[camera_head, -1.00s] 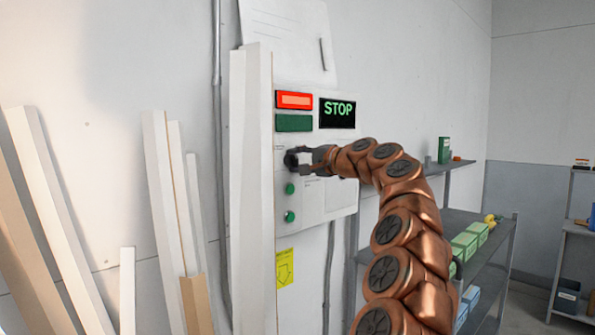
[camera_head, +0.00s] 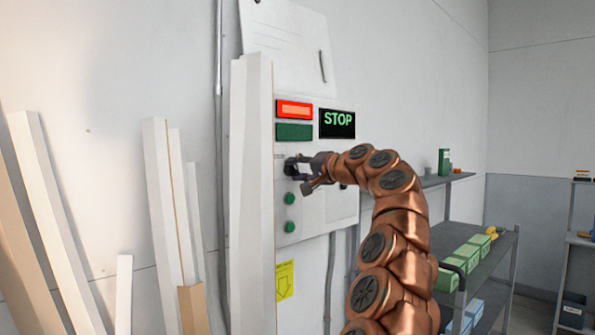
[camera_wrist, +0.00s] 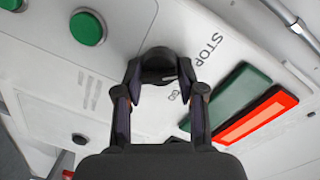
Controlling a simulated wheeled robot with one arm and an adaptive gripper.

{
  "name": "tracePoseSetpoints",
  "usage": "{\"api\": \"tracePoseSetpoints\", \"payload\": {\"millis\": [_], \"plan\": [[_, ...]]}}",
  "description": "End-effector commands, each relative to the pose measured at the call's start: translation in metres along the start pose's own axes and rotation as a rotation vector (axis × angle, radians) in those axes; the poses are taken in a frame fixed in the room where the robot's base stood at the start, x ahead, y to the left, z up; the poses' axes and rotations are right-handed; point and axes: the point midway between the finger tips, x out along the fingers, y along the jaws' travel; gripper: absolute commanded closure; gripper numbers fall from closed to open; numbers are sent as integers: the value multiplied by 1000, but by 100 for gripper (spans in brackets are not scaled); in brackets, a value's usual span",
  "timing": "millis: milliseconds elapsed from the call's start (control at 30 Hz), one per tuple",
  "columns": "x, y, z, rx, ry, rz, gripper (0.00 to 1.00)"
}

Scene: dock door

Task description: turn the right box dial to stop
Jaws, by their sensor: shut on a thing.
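The control box (camera_head: 345,205) hangs on the wall, with a lit red lamp (camera_head: 294,109), a dark green lamp (camera_head: 294,132) and a display (camera_head: 337,122) reading STOP. Its black dial (camera_head: 289,167) is partly covered by my gripper (camera_head: 297,171). In the wrist view, my gripper (camera_wrist: 158,73) has a finger on each side of the dial (camera_wrist: 158,56) and is shut on it. A STOP label (camera_wrist: 203,49) is printed beside the dial, and a partly hidden label lies near the right finger.
Two green buttons (camera_head: 289,199) sit below the dial. White boards (camera_head: 252,200) lean close along the box's left edge. A shelf rack (camera_head: 480,250) with green boxes (camera_head: 468,255) stands at the right. A yellow arrow label (camera_head: 285,280) is below the box.

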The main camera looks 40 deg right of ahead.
Motion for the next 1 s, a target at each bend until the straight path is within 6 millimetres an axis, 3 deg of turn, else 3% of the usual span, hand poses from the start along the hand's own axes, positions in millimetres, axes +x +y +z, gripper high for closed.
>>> {"api": "tracePoseSetpoints", "payload": {"millis": [100, 133, 333, 733, 1000], "plan": [[0, -2, 0, -2, 1, -3, 96], [0, -2, 0, -2, 2, -3, 59], [0, -2, 0, 0, 1, -2, 38], [-2, -1, -1, 1, 1, -1, 37], [-18, 0, -1, 4, 1, -2, 37]]}}
